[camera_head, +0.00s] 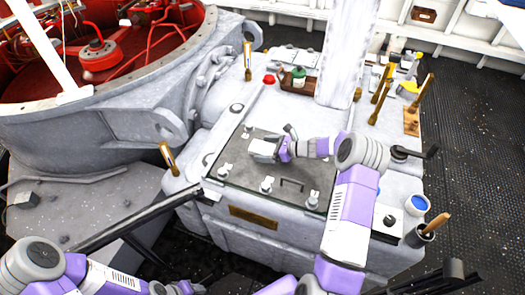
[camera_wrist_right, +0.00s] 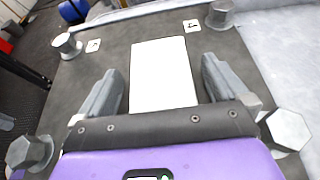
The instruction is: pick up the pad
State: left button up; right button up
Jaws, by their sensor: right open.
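The pad (camera_wrist_right: 163,75) is a white rectangle in the right wrist view, lying over the dark plate (camera_wrist_right: 75,95) between my right gripper's fingers. My right gripper (camera_wrist_right: 162,66) is open, with one finger on each side of the pad and gaps showing beside it. In the head view my right gripper (camera_head: 265,147) is low over the dark plate on the grey machine housing, and the pad is hard to tell from the fingers there. My left arm shows at the bottom left of the head view. Its gripper end (camera_head: 180,288) is partly cut off, and its jaws are unclear.
A brown tray (camera_head: 297,84) with a green-topped jar stands behind. A thick pale post (camera_head: 345,50) rises behind the gripper.

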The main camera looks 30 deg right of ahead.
jog(key=c, duration=1.1)
jog(key=shift+o, duration=0.2)
jog(key=shift+r, duration=0.15)
